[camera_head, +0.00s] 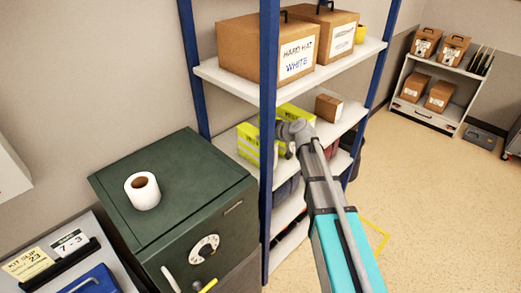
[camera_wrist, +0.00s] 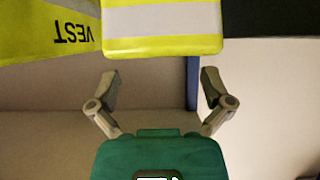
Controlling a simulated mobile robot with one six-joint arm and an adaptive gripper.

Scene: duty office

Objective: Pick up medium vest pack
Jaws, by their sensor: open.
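Yellow vest packs lie on the middle shelf in the head view: one (camera_head: 246,146) left of my gripper (camera_head: 287,140), and another (camera_head: 292,114) behind it. In the wrist view my gripper (camera_wrist: 161,84) is open and empty, its fingers spread. A yellow pack with a silver stripe (camera_wrist: 162,22) is just past the fingertips, centred between them and apart from them. A second yellow pack with upside-down "VEST" lettering (camera_wrist: 62,30) is beside it at top left. No size marking is readable on either pack.
A blue upright (camera_head: 268,130) of the shelving stands close left of my arm. A small brown box (camera_head: 328,107) sits right of the packs. Hard hat boxes (camera_head: 265,50) fill the shelf above. A green safe (camera_head: 175,190) stands at left. Floor at right is mostly clear.

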